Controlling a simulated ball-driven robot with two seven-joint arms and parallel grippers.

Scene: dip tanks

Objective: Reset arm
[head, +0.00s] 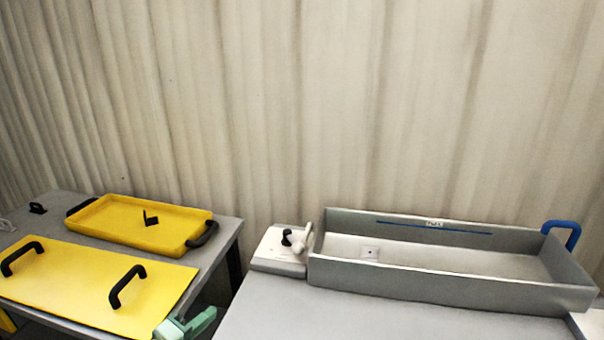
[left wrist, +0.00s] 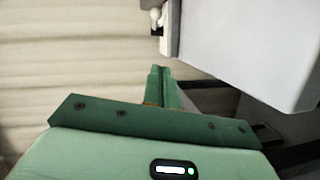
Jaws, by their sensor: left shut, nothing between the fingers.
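My left gripper (head: 186,326) is green and shows at the bottom edge of the head view, low beside the right front corner of the yellow board with handles. In the left wrist view its fingers (left wrist: 163,85) are together, with nothing between them. It is apart from the grey bench, whose side fills the right of that view. My right gripper is in neither view.
A yellow lid with black handles (head: 85,287) and a yellow tray (head: 190,225) lie on the left table. A long grey tank (head: 450,289) with a blue handle (head: 563,232) stands on the right bench (head: 380,320). A white valve block (head: 272,252) is beside it. A gap separates the tables.

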